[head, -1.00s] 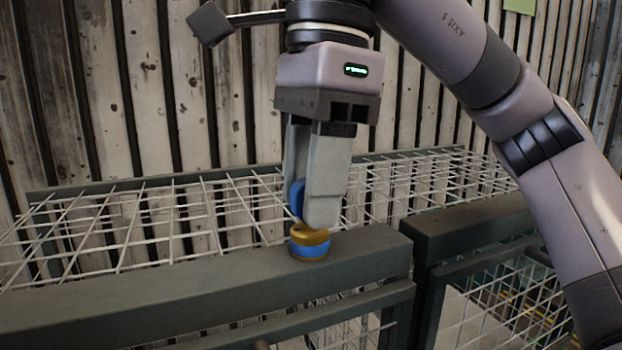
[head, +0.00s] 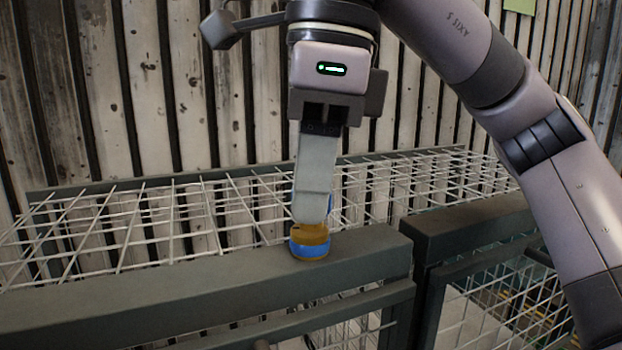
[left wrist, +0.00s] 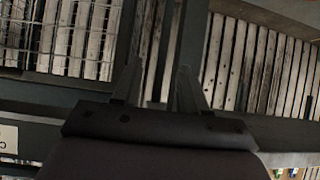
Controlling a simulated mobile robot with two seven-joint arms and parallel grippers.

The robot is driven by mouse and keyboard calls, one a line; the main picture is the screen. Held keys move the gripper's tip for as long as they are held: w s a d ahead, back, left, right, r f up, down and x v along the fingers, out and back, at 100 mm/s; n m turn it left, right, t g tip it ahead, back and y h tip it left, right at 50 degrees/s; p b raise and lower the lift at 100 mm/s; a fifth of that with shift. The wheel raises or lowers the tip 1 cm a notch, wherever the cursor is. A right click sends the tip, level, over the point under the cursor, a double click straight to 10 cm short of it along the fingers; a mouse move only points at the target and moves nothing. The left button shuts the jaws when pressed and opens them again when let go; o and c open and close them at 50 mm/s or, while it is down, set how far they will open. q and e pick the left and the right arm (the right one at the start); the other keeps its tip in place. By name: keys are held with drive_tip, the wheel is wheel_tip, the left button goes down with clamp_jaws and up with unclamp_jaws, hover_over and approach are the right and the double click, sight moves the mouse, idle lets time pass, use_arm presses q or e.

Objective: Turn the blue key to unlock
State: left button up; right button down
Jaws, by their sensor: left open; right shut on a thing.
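The lock (head: 309,243) is a brass-coloured cylinder with a blue band, upright on the dark top rail of the cage. The blue key (head: 330,203) stands above it; only a thin blue edge shows to the right of the fingers. My right gripper (head: 311,208) points down and is shut on the blue key, just above the brass top. Its fingers show nearly edge-on and hide most of the key. My left gripper (left wrist: 155,85) shows in the left wrist view, with its two fingers apart and nothing between them.
The dark rail (head: 180,285) runs across the front, with white wire mesh (head: 130,225) behind it. A second dark frame (head: 470,225) stands to the right past a narrow gap. A weathered plank wall (head: 120,90) closes off the back.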

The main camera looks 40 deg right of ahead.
drive_tip(key=shift+m, duration=0.4)
drive_tip(key=m, duration=0.4)
drive_tip(key=shift+m+h, duration=0.3)
drive_tip(key=shift+m+t, duration=0.3)
drive_tip(key=shift+m, duration=0.4)
drive_tip(key=m, duration=0.3)
drive_tip(key=shift+h, duration=0.3)
drive_tip(key=shift+m, duration=0.3)
drive_tip(key=shift+a+m, duration=0.1)
drive_tip(key=shift+m, duration=1.6)
drive_tip(key=c, duration=0.9)
unclamp_jaws()
